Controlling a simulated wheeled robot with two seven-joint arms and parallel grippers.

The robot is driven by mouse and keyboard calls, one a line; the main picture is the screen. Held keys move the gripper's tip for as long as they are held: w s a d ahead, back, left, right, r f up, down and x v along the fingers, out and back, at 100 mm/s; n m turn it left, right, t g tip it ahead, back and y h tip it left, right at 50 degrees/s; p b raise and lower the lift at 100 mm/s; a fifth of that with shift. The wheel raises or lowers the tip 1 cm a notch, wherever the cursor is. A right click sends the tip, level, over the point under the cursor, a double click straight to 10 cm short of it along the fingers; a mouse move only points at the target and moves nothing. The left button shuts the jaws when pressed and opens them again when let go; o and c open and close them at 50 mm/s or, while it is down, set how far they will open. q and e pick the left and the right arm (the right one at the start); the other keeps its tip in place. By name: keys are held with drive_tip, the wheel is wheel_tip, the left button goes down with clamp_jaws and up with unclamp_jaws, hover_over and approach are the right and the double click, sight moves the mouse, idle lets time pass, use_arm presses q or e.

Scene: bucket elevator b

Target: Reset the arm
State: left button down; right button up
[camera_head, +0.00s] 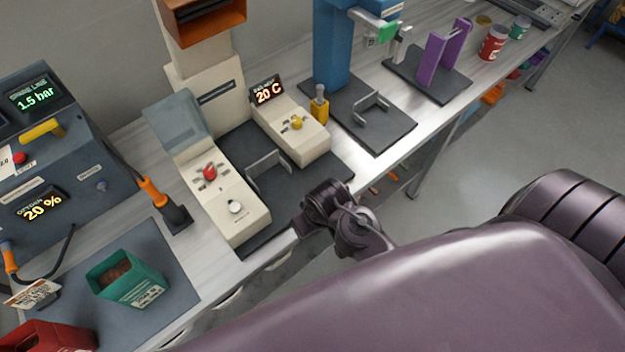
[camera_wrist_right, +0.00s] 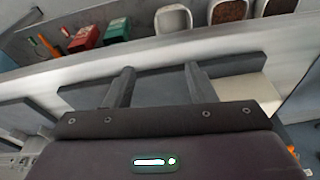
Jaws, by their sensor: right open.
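My right gripper (camera_wrist_right: 158,84) is open in the right wrist view. Its two dark fingers stand apart with nothing between them, in front of a grey bar. In the head view my purple arm crosses the foreground from the lower right. Its dark jointed end (camera_head: 335,215) is at the bench's front edge, beside the cream machine (camera_head: 235,205). I cannot make out the fingers there. My left gripper is not in view.
On the bench stand a blue machine (camera_head: 333,50), a purple holder (camera_head: 440,55), a dark console (camera_head: 45,150) and a green bin (camera_head: 128,280) with brown contents. A red bin (camera_head: 50,338) is at the lower left. Grey floor (camera_head: 480,160) lies open right of the bench.

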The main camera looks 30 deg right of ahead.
idle(0.5)
drive_tip(key=s+d+f+g+b, duration=0.1)
drive_tip(key=s+f+b, duration=0.25)
drive_tip(key=f, duration=1.15)
drive_tip(key=s+d+f+b, duration=0.1)
drive_tip(key=s+f+b, duration=0.3)
drive_tip(key=f, duration=1.1)
drive_tip(key=s+d+f+n+b, duration=0.1)
drive_tip(key=s+d+f, duration=0.3)
drive_tip(key=s+f, duration=1.1)
drive_tip(key=s+b, duration=0.1)
drive_tip(key=s, duration=0.1)
drive_tip(key=shift+s+d+f+g+h+b, duration=0.2)
drive_tip(key=shift+s+f+g+h+b, duration=0.1)
drive_tip(key=shift+s, duration=0.1)
